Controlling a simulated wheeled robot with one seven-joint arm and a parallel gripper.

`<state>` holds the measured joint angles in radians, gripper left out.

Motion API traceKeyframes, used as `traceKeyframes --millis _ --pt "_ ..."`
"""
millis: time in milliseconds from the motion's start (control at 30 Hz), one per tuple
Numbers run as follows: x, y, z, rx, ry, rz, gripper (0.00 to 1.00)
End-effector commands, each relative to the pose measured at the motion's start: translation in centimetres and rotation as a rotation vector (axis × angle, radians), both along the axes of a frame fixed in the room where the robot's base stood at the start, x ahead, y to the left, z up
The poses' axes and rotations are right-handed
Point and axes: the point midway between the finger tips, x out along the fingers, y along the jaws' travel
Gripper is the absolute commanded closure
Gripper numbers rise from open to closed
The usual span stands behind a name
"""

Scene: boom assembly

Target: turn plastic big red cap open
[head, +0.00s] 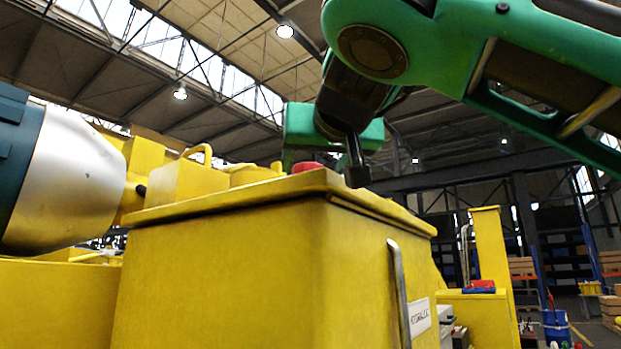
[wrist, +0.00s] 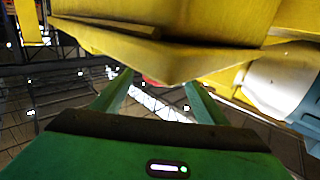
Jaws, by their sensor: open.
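The big red cap (head: 306,167) shows as a low red shape on top of the yellow tank (head: 230,270) in the head view. Its lower part is hidden by the tank's lid edge. In the wrist view a tiny red patch shows just under the tank's corner; I cannot tell whether it is the cap. My gripper (wrist: 159,79) is open, with its two green fingers apart and the tank's lid corner (wrist: 160,68) in front of them. In the head view my green and dark gripper parts are around and above the cap. I see no grip on it.
A metal handle (head: 399,290) runs down the tank's side beside a white label (head: 420,317). A yellow post (head: 493,270) and a red item (head: 480,287) are at the right.

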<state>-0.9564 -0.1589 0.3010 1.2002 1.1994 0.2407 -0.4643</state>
Motion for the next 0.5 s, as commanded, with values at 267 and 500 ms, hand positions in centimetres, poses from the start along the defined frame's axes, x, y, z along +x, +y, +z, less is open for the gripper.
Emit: traceKeyframes --millis 267,500 --pt "3.1 0.4 0.0 -0.002 0.001 -0.001 0.33" --pt "3.7 0.4 0.0 -0.001 0.000 -0.001 0.33"
